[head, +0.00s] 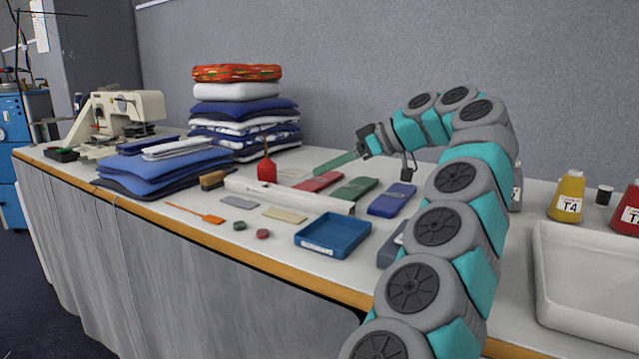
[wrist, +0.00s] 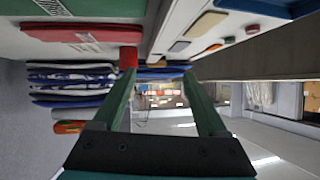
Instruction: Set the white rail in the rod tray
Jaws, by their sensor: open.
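The white rail (head: 290,195) is a long pale bar lying across the middle of the table. It also shows near the top of the wrist view (wrist: 165,25). A shallow blue tray (head: 333,235) with a white label lies in front of it; I cannot read whether this is the rod tray. My gripper (head: 318,170) is open and empty, above the table and towards the back, with its fingers pointing left in the head view. In the wrist view its two green fingers (wrist: 158,75) stand wide apart, with nothing held between them.
Red (head: 318,181), green (head: 354,188) and blue (head: 392,199) flat pieces lie behind the rail. A red bottle (head: 266,170) stands near its left end. Folded cloth (head: 165,165) and cushions (head: 240,108) fill the left. A big white tray (head: 541,270) is at right.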

